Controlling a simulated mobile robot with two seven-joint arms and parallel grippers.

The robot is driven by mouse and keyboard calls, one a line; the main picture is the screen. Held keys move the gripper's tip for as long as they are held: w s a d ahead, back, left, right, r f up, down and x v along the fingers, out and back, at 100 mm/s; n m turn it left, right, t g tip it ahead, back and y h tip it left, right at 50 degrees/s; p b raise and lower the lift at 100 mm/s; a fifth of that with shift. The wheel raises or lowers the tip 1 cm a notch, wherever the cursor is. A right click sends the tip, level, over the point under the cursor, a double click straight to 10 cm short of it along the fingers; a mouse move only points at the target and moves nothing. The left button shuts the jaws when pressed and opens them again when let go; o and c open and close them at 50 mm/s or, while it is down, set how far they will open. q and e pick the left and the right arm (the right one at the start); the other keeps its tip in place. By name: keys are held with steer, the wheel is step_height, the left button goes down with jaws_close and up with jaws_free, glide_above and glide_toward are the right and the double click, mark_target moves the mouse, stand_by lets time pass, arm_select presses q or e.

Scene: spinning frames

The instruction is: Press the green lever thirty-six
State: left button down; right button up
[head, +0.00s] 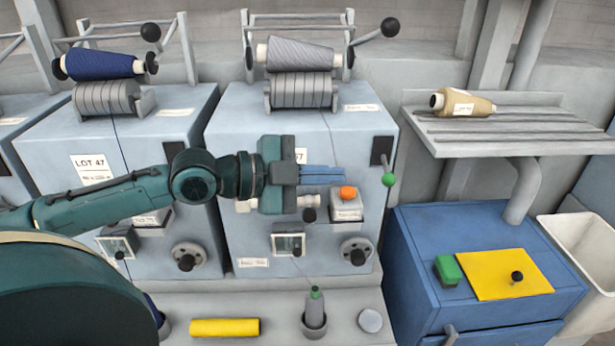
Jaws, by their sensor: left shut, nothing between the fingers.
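The green lever (388,180) is a thin rod with a green ball at its end. It sits at a black plate (381,151) on the right of the middle grey-blue machine's front. I cannot read a thirty-six beside it. My left gripper (342,175) is in front of that machine, its blue fingers shut and empty, pointing right. The fingertips are left of the green ball, with a visible gap in the picture. The gripper hides part of the machine's label. My right gripper is not in view.
An orange button (347,193) on a grey box lies just below the fingertips. Knobs and a dial (357,252) stick out lower down. A blue cabinet (415,265) with a yellow panel (495,274) stands at right, under a grey shelf (510,145) holding a tan spool (465,104).

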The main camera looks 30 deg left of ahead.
arm_select(q)
steer(key=v, duration=0.3)
steer(key=shift+p, duration=0.35)
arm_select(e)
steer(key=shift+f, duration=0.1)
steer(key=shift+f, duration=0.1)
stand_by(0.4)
